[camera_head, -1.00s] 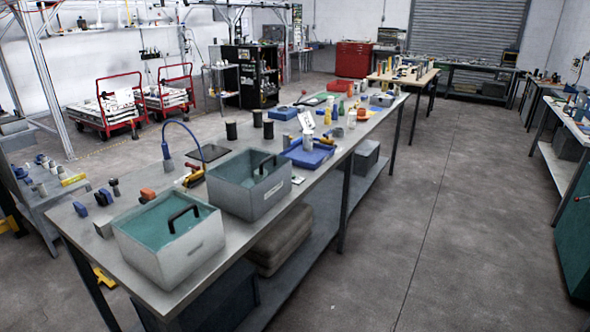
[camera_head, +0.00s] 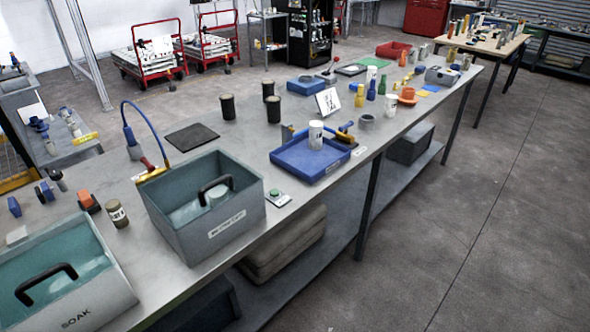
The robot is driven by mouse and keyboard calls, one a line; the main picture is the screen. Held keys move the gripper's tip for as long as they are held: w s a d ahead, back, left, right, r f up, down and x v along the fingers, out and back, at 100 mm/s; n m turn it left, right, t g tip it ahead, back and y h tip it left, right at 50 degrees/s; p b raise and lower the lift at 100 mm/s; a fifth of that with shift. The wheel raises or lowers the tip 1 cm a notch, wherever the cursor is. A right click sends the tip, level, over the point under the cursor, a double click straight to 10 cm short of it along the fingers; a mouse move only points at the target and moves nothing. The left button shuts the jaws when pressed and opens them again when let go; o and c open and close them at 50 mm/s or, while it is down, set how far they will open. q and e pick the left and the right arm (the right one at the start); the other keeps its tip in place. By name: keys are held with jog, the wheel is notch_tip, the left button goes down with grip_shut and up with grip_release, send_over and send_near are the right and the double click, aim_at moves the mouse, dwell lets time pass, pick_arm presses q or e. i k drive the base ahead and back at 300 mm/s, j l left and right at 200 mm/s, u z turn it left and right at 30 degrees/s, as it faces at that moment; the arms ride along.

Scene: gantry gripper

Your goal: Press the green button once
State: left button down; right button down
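A small box with a green button (camera_head: 275,193) on top lies on the long grey table (camera_head: 330,196) near its front edge. It sits just right of the grey bin (camera_head: 215,210) and left of the blue tray (camera_head: 308,160). The button's top is uncovered. Neither of my grippers shows in the head view, so I cannot see how they stand.
A bin marked SOAK (camera_head: 62,280) stands at the near left. A blue cable lamp (camera_head: 132,142) stands behind the grey bin. A white bottle (camera_head: 316,133) stands in the blue tray. Black canisters (camera_head: 227,107) stand farther back. Floor right of the table is clear.

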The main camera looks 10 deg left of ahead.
aim_at(274, 193)
jog(key=i+l+u, duration=0.15)
jog(key=i+l, duration=0.85)
